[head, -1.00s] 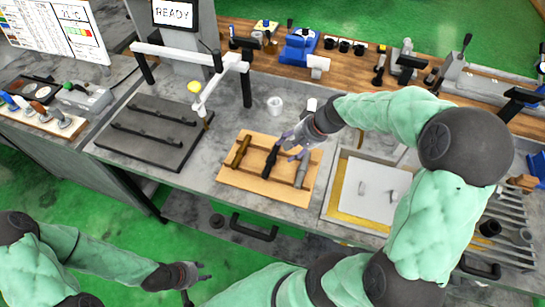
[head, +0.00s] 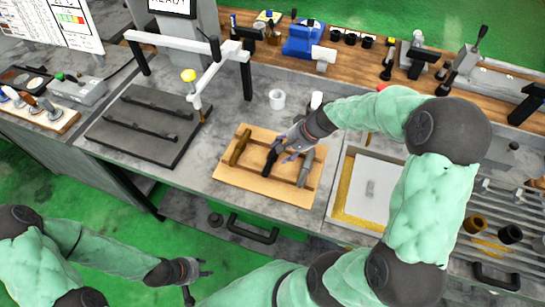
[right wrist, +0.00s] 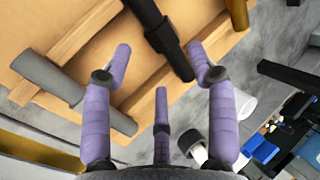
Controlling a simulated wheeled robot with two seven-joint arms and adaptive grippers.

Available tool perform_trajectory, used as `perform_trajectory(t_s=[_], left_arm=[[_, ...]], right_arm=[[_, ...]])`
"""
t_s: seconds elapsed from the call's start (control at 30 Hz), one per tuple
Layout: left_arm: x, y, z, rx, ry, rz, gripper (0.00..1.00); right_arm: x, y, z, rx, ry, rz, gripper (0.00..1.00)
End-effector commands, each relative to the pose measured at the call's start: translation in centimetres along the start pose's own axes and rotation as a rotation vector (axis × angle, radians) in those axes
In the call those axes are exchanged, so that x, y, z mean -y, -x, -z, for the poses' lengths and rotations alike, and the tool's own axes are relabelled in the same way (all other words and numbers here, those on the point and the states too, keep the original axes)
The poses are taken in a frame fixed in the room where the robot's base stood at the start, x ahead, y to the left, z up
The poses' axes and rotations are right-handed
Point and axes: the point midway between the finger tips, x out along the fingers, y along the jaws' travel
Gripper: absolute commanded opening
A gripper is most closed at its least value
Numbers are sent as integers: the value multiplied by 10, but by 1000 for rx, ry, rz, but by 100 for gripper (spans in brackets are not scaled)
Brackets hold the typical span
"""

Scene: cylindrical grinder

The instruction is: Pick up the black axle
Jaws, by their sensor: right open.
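The black axle (head: 270,161) lies on a wooden rack (head: 232,176), between a brass-coloured axle (head: 241,147) and a grey one (head: 305,170). My right gripper (head: 285,151) is just over the axle in the head view and partly covers it. In the right wrist view the black axle (right wrist: 158,28) runs between and beyond the purple fingers of my right gripper (right wrist: 161,62). These fingers are spread and nothing is held. Contact cannot be told. My left gripper (head: 199,273) is open and empty, low over the green floor, away from the bench.
A white-lined tray (head: 345,210) is to the right.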

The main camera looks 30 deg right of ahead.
Motion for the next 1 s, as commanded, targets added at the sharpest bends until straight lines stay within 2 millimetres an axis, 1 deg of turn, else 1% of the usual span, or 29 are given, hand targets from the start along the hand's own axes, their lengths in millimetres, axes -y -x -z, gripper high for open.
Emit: perform_trajectory(t_s=[0.17,0.3,0.43,0.5,0.7,0.77,0.8,0.87,0.9,0.93,1.0], left_arm=[[1,-4,0,0,0,0,40],[3,-9,0,0,0,0,40],[4,-12,0,0,0,0,40],[4,-13,0,0,0,0,40],[4,-12,0,0,0,0,40],[4,-12,0,0,0,0,40],[4,-12,0,0,0,0,40],[4,-12,0,0,0,0,40],[4,-12,0,0,0,0,40],[4,-12,0,0,0,0,40],[4,-12,0,0,0,0,40]], right_arm=[[-1,-13,-1,2,0,0,58],[-2,-33,-3,3,0,0,58],[-2,-49,-2,2,1,-1,58],[-1,-52,-2,0,1,0,58],[-1,-52,-2,-1,0,0,58],[-1,-52,-2,-1,0,0,41],[-1,-52,-2,0,0,0,30],[-1,-52,-2,0,0,0,13],[-2,-52,-2,0,0,0,2],[-2,-52,-2,0,0,-1,0],[-1,-51,-1,-3,0,1,0]])
